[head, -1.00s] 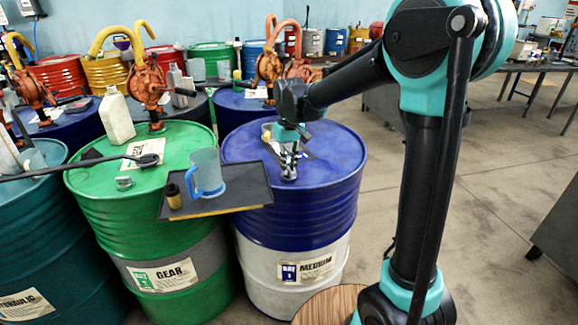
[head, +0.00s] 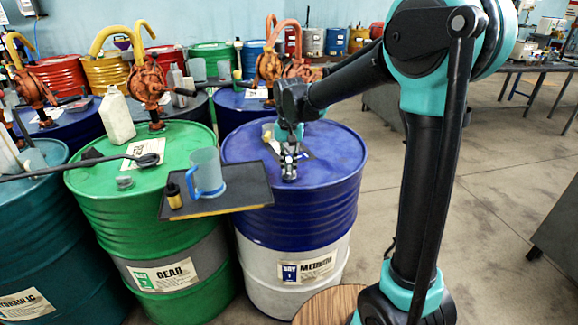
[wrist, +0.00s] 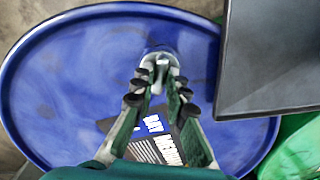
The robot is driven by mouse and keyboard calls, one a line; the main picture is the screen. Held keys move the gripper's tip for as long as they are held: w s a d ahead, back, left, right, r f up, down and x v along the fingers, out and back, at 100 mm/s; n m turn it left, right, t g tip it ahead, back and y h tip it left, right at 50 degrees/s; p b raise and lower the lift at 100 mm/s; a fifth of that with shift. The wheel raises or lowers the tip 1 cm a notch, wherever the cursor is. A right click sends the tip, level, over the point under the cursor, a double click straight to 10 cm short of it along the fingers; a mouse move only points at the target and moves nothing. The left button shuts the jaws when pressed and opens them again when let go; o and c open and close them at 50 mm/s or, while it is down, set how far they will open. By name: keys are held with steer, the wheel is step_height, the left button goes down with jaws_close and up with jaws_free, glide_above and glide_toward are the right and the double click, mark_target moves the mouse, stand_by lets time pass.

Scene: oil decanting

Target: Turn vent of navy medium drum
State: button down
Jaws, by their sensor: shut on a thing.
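The navy medium drum (head: 340,160) stands in the middle of the head view, with a white lower band and a "MEDIUM" label (head: 309,269). Its blue top (wrist: 70,80) fills most of the wrist view. My gripper (head: 289,172) points down at the drum top, near its front edge. In the wrist view, my gripper's fingers (wrist: 160,75) are closed around the small grey metal vent (wrist: 161,60). The fingers hide part of the vent, and in the head view the gripper covers it.
A dark tray (head: 240,196) bridges the green gear drum (head: 110,215) and the navy drum, left of my gripper; it also shows in the wrist view (wrist: 265,60). Floor is open to the right.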

mark_target(289, 169)
stand_by(0.3)
steer(key=c, duration=1.5)
jaws_free()
steer(key=shift+c, duration=0.2)
steer(key=shift+r, duration=0.1)
step_height(289, 169, up, 12)
